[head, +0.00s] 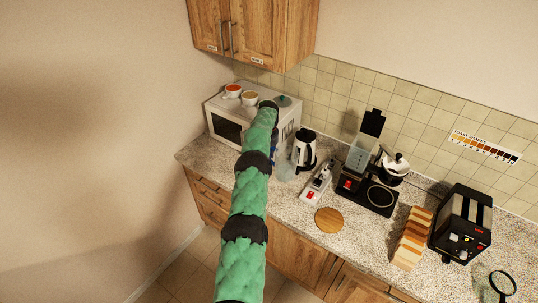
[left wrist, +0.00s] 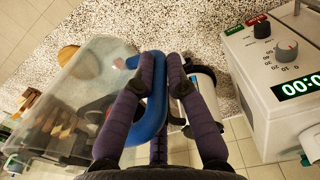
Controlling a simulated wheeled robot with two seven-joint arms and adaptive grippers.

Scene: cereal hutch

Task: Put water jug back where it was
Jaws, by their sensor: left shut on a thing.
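The water jug is clear with a blue handle. In the left wrist view the jug (left wrist: 75,95) fills the left side, and its blue handle (left wrist: 155,112) runs between my fingers. My left gripper (left wrist: 162,62), with dark purple fingers, is shut on that handle. In the head view part of the clear jug (head: 284,169) shows between my green left arm and the kettle, over the counter by the microwave. My arm hides the gripper's fingers and most of the handle there. I cannot tell if the jug touches the counter. My right gripper is out of view.
The microwave (head: 222,127) stands left of the jug with cups on top. A white and black kettle (head: 304,148) is close on the right, then a power strip (head: 318,184) and a coffee maker (head: 368,192). A round wooden board (head: 329,220) lies near the front edge.

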